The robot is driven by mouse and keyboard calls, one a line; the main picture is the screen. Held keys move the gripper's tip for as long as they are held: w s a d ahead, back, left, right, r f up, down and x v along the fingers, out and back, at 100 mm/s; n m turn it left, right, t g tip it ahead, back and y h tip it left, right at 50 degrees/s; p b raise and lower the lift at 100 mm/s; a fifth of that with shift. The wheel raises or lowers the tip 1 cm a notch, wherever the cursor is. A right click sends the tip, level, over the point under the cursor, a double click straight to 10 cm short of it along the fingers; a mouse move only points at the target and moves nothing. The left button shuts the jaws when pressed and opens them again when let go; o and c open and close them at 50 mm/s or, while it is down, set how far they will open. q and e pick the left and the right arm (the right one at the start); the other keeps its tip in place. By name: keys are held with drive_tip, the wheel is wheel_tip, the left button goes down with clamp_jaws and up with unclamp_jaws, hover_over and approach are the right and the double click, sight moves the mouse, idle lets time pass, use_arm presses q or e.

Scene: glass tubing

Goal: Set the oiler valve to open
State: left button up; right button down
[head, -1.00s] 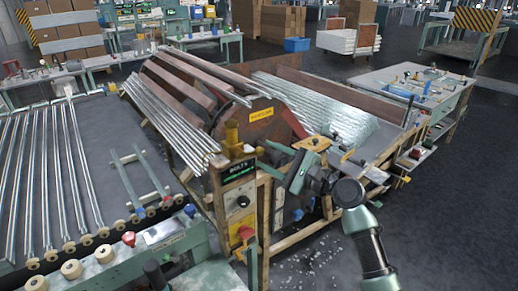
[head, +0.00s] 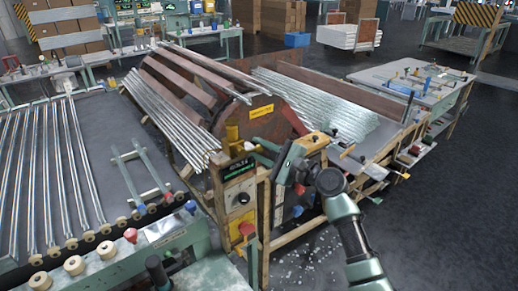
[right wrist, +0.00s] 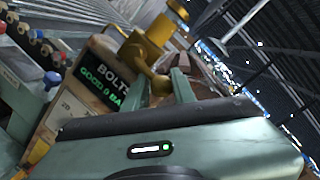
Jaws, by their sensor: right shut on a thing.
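The brass oiler (right wrist: 143,50) stands on top of the wooden control post, beside the panel marked BOLTS (right wrist: 108,78). Its rounded brass lever (right wrist: 158,84) points toward the wrist camera. In the head view the oiler (head: 238,148) is small, at the top of the post. My right gripper (head: 257,149) reaches it from the right. In the right wrist view its two green fingers (right wrist: 171,86) are shut on the lever end. The lever's exact angle is hard to tell. My left gripper is in neither view.
The drum (head: 258,120) with metal rails stands right behind the post. Glass tubes (head: 318,105) lie on the rack at right. A red knob (head: 245,229) sits low on the post. A bench with rollers (head: 105,250) fills the front left. Open floor lies at right.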

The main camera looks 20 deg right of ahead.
sight(237, 136)
drive_tip(key=shift+r, duration=0.25)
drive_tip(key=shift+r+n+p, duration=0.45)
drive_tip(key=shift+n+p, duration=0.1)
drive_tip(key=shift+n, duration=0.35)
drive_tip(key=shift+a+r+n+g+p, duration=0.15)
drive_tip(key=shift+r+n+p, duration=0.2)
drive_tip(key=shift+n, duration=0.25)
drive_tip(key=shift+r+n+g+p, duration=0.15)
drive_tip(key=shift+r+n+p, duration=0.1)
drive_tip(key=shift+n+p, duration=0.3)
drive_tip(key=n+p, duration=0.1)
drive_tip(key=r+n+h+p, duration=0.1)
drive_tip(key=a+n+p, duration=0.1)
drive_tip(key=n, duration=0.1)
drive_tip(key=shift+s+r+h, duration=0.25)
drive_tip(key=shift+r+h, duration=0.05)
drive_tip(key=shift+r, duration=0.05)
drive_tip(key=shift+s+a+r+n+h+p, duration=0.2)
drive_tip(key=shift+a+n+p, duration=0.25)
drive_tip(key=shift+n+p, duration=0.5)
drive_tip(key=shift+s+a+n+h+p, duration=0.15)
drive_tip(key=shift+a+n+h+p, duration=0.25)
drive_tip(key=shift+n+p, duration=0.55)
drive_tip(key=shift+s+a+r+n+h+p, duration=0.1)
drive_tip(key=shift+s+a+n+h+p, duration=0.1)
drive_tip(key=shift+a+n+p, duration=0.7)
drive_tip(key=shift+d+n, duration=0.35)
drive_tip(key=shift+f, duration=0.1)
